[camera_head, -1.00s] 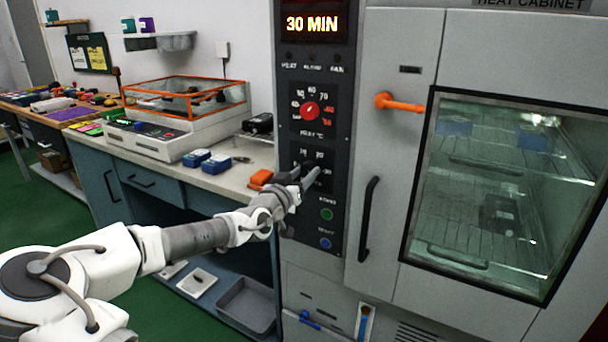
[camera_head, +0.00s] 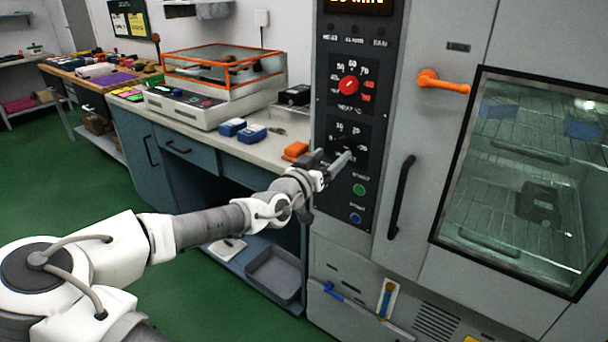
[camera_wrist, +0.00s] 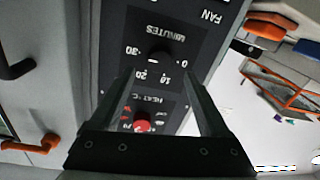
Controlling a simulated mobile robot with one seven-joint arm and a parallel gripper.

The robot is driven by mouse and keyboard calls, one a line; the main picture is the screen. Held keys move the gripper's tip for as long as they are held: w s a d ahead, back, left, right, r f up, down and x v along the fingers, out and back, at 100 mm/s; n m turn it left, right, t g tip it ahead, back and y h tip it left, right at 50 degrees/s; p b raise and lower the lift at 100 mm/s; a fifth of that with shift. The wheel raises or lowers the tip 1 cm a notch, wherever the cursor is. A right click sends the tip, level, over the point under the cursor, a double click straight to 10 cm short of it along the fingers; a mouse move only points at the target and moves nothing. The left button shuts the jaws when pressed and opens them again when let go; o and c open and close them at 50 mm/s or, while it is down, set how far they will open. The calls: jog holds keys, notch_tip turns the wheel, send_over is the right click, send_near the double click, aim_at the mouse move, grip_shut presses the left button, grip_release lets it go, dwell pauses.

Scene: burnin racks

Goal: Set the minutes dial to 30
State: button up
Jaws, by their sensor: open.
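The minutes dial is a small black knob (camera_wrist: 160,56) on the black control panel, seen upside down in the wrist view. Labels 0, 10, 20 and 30 stand around it. My gripper (camera_wrist: 157,76) is open, its two fingers apart with the knob just beyond and between their tips; I see no clear contact. In the head view my gripper (camera_head: 336,156) is at the minutes dial and hides most of it.
The red heat dial (camera_head: 349,85) is above the minutes dial. Green (camera_head: 359,190) and blue (camera_head: 355,218) buttons are below it. The cabinet's black handle (camera_head: 401,197) and orange latch (camera_head: 441,82) are to the right.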

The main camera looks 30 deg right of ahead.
jog(key=p+v, duration=0.2)
jog(key=v, duration=1)
jog(key=shift+a+p, duration=0.2)
jog(key=shift+p, duration=0.2)
